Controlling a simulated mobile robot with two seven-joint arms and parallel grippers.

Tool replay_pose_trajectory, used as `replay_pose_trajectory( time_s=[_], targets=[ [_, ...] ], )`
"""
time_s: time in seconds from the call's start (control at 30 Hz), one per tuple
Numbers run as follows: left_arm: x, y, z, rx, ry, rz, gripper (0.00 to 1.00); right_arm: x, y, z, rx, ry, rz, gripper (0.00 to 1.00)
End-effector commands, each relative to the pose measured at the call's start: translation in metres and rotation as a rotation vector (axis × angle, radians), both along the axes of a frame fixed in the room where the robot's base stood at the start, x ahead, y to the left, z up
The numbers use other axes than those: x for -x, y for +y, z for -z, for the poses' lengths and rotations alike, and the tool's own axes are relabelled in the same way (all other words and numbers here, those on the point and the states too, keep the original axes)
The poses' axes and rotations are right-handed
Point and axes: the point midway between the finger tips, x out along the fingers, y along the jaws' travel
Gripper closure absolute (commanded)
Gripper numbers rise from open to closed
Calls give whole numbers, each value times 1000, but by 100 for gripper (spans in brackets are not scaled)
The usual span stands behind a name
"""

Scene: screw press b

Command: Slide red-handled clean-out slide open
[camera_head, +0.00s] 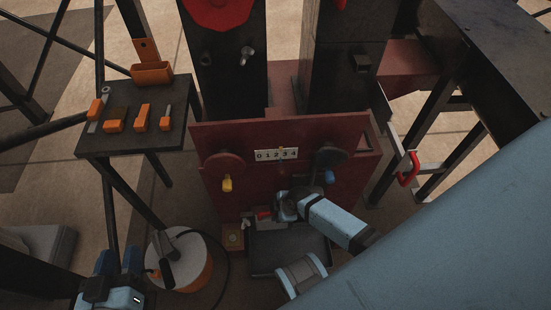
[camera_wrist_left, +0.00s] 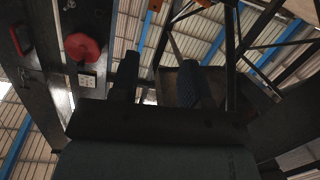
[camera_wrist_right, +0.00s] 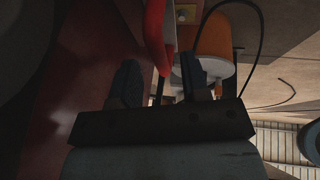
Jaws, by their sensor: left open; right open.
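A small red handle (camera_head: 263,215) shows low on the front of the dark red press, by the black tray. My right gripper (camera_head: 280,207) is open beside it, reaching in from the right. In the right wrist view a red bar (camera_wrist_right: 154,35) stands between the open fingers of this gripper (camera_wrist_right: 160,82); I cannot tell if they touch it. A second red handle (camera_head: 408,170), U-shaped, is on the press's right side, apart from both grippers. I cannot tell which handle is the clean-out slide's. My left gripper (camera_head: 117,262) is open and empty at lower left, pointing up.
A white-topped orange drum (camera_head: 190,262) stands left of the black tray (camera_head: 285,250). A small dark table (camera_head: 135,120) with orange-handled tools is at upper left. Yellow (camera_head: 227,184) and blue (camera_head: 329,177) knobs stick out of the press front. A dark frame (camera_head: 490,60) stands at right.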

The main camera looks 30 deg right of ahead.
Motion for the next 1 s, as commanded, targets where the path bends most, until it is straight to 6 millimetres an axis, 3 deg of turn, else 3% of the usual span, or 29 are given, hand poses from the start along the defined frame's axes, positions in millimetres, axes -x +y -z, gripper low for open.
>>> replay_pose_trajectory(
  time_s=[0.1, 0.4, 0.6, 0.87, 1.0],
  targets=[
    [-1, -3, -6, 21, -34, 6, 57, -4, 3, 10, -1, 1, 2, 58],
    [-2, -4, -11, 31, -48, 7, 57, -4, 3, 11, 0, -1, 1, 58],
    [-2, -4, -11, 29, -47, 8, 57, -4, 3, 11, 0, -1, 1, 100],
    [-2, -3, -16, 19, -38, 8, 57, -5, 3, 3, 1, -2, 1, 100],
    [9, 13, 17, -72, 126, -22, 57, -5, 2, -22, 2, -2, -1, 100]
  ],
)
